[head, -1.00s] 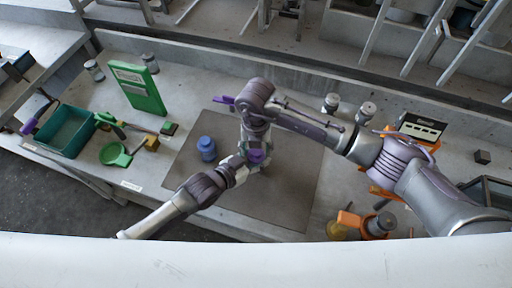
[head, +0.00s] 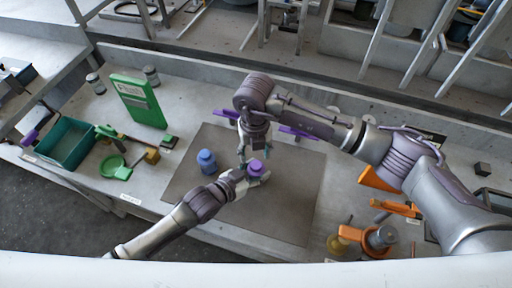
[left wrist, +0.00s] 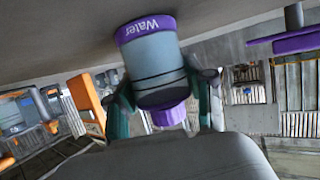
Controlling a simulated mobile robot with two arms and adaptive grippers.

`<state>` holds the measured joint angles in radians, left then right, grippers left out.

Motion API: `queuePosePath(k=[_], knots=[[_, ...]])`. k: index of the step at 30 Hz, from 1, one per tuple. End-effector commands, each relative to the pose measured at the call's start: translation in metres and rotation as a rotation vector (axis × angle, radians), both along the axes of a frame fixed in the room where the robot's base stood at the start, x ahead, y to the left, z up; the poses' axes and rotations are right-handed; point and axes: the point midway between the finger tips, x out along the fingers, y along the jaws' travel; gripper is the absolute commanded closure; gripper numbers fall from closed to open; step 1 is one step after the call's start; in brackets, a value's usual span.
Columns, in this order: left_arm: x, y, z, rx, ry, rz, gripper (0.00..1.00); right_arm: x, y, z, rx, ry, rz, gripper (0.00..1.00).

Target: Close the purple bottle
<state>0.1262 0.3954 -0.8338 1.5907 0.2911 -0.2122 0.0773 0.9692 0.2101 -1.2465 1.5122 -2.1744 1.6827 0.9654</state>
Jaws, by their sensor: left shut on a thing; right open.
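The purple bottle (left wrist: 160,65) has a clear bluish body and a purple band reading "Water", upside down in the left wrist view. It appears upright on the dark mat, with a purple cap (left wrist: 168,115) on its neck. I cannot tell how tight the cap is. In the head view the purple cap (head: 257,168) shows from above. My left gripper (head: 257,180) is shut around the bottle; its fingers flank the body in the left wrist view. My right gripper (head: 243,158) is open, pointing down, just behind and left of the cap, apparently apart from it.
A blue bottle (head: 206,162) stands left on the grey mat (head: 285,210). A purple bar-like object (head: 226,114) lies behind my right arm, partly hidden. A green box (head: 137,103), teal bin (head: 66,146) and green dish (head: 113,166) are left. An orange tool (head: 352,236) is right.

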Motion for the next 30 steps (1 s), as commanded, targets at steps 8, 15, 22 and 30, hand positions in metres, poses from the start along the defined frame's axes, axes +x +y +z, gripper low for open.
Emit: queuePosePath(k=[8,15,22,30], knots=[[0.000,0.000,0.000,0.000,0.000,0.000,1.00,0.002,0.002,0.017,-0.007,-0.013,0.713,0.45],[0.000,0.000,0.000,0.000,0.000,0.000,1.00,0.001,-0.001,0.026,-0.010,-0.006,1.219,0.45],[0.000,0.000,0.000,0.000,0.000,0.000,1.00,-0.001,-0.003,0.028,-0.008,0.000,1.431,0.45],[0.000,0.000,0.000,0.000,0.000,0.000,1.00,-0.001,-0.003,0.028,-0.008,0.001,1.451,0.45]])
